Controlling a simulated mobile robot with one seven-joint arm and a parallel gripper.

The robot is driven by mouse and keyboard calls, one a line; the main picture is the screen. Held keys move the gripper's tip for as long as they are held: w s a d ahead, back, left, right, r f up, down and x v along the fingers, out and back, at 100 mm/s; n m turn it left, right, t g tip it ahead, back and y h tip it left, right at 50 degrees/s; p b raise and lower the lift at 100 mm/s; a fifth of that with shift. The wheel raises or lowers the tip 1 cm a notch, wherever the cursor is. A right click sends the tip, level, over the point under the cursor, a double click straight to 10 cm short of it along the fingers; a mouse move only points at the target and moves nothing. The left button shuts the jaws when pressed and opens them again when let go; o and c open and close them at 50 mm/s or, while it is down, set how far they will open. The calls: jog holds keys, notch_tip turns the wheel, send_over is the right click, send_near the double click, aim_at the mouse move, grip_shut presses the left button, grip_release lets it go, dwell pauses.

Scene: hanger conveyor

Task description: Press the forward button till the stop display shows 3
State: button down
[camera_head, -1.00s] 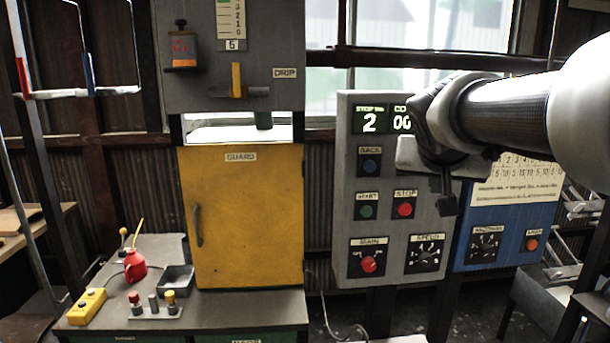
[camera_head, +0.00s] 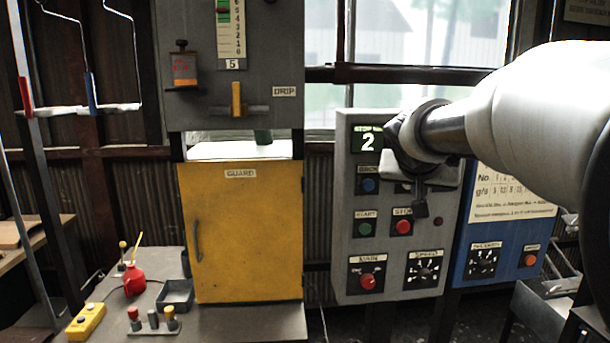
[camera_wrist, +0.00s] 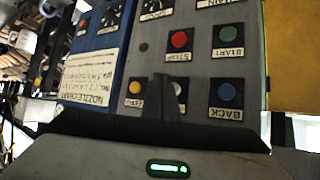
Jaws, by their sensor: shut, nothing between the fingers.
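The stop display (camera_head: 368,142) at the top left of the grey control panel (camera_head: 345,250) reads 2. My gripper (camera_head: 420,208) is in front of the panel's upper right part, its fingers shut and empty. It hides the count display and the buttons right of the blue BACK button (camera_head: 369,186). In the wrist view the panel is upside down. My shut fingers (camera_wrist: 161,80) stand over a pale button (camera_wrist: 177,88), between the yellow ZERO button (camera_wrist: 135,87) and the blue BACK button (camera_wrist: 228,91). The pale button's label is hidden. I cannot tell whether the fingers touch it.
Green START (camera_head: 366,229) and red STOP (camera_head: 403,227) buttons sit just below my fingers. Lower are the red MAIN switch (camera_head: 368,281) and SPEED dial (camera_head: 425,268). A blue nozzle panel (camera_head: 510,240) stands right, a yellow guard door (camera_head: 250,230) left.

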jog(key=shift+w, duration=1.2)
jog(key=shift+w, duration=0.1)
dwell(1.1)
jog(key=shift+w+a, duration=0.1)
jog(key=shift+w, duration=0.2)
